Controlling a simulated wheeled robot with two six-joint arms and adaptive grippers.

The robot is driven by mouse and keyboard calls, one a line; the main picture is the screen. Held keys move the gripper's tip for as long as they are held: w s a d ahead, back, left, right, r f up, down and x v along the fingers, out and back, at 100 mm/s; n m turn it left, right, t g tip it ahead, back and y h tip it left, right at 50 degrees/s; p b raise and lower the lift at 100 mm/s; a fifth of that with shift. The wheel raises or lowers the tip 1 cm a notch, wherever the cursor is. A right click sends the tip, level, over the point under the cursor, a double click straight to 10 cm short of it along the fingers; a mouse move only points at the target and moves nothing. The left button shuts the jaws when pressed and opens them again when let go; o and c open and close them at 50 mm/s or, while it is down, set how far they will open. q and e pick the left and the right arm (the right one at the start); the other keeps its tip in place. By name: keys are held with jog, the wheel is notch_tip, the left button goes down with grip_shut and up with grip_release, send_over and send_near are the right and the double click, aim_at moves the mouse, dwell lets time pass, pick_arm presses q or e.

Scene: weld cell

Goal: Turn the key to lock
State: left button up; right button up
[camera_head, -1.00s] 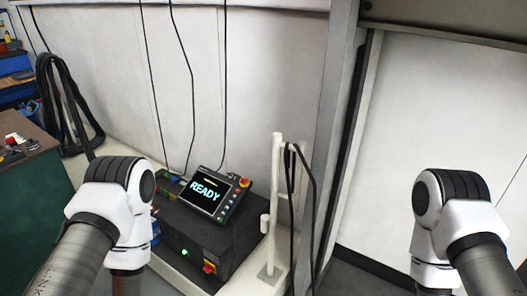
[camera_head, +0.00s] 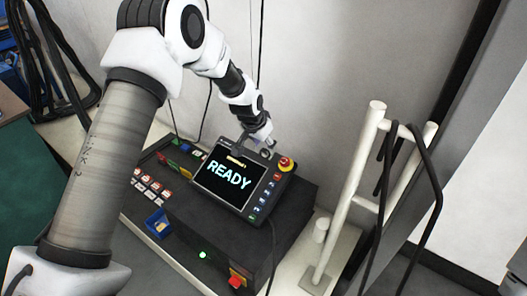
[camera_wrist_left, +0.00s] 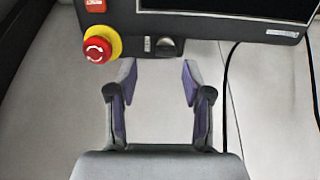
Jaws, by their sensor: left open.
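The teach pendant (camera_head: 225,182) stands tilted on a dark box, its screen showing READY. Its red emergency stop on a yellow ring (camera_head: 286,164) is at the top right corner; it also shows at upper left in the left wrist view (camera_wrist_left: 97,45). Beside it in that view is a small dark key switch (camera_wrist_left: 165,46) on the pendant's edge. My left gripper (camera_head: 257,149) is at the pendant's top edge; in the wrist view (camera_wrist_left: 158,72) its fingers are spread and empty, just short of the key switch and roughly lined up with it. My right gripper is not in view.
The dark control box (camera_head: 290,212) bears red-and-white tags (camera_head: 152,183), a blue bin (camera_head: 158,223), a green light and a red switch (camera_head: 238,278). A white post frame (camera_head: 345,195) with hanging black cable stands right of it. A pale wall is close behind.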

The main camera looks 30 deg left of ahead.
aim_at(264, 153)
pick_arm(q)
jog(key=shift+a+x, duration=0.25)
jog(key=shift+x, duration=0.9)
jog(key=shift+a+f, duration=0.25)
jog(key=shift+f, duration=0.1)
jog(key=shift+s, duration=0.15)
jog(key=shift+d+r, duration=0.15)
jog(key=shift+d, duration=0.05)
jog(key=shift+a, duration=0.1)
grip_shut()
